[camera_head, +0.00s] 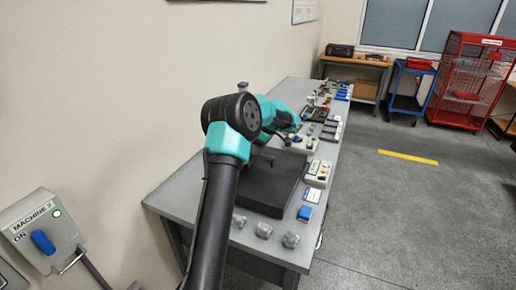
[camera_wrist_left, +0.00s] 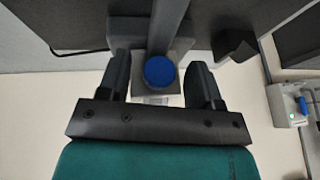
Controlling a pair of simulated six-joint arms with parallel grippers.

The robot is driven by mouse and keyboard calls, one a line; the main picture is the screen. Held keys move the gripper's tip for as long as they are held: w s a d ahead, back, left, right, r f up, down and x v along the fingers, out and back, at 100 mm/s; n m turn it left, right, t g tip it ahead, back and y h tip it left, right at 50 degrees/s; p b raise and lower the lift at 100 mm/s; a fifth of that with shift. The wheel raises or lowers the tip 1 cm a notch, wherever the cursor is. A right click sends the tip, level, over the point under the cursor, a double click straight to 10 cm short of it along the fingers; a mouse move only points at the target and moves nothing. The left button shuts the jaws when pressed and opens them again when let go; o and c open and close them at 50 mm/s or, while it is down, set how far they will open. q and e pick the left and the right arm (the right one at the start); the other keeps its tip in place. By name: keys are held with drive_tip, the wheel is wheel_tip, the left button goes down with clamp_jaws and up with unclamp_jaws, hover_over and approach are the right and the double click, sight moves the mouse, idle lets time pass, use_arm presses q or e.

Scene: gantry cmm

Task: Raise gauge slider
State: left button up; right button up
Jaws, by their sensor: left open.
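A blue round knob (camera_wrist_left: 159,72) sits on a grey block (camera_wrist_left: 146,87) in the left wrist view; it looks like the gauge slider, but I cannot be sure. A grey upright bar (camera_wrist_left: 168,22) runs out from behind the knob. My left gripper (camera_wrist_left: 159,78) is open, with one finger on each side of the knob and a gap to each. In the head view my left gripper (camera_head: 288,124) is partly hidden by my arm. The knob does not show there. My right gripper is in neither view.
A black slab (camera_head: 278,187) lies on the long grey bench (camera_head: 178,198). A wall-mounted switch box (camera_head: 43,236) is at left.

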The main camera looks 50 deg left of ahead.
use_arm(q)
clamp_jaws()
idle(0.5)
drive_tip(key=shift+r, duration=0.1)
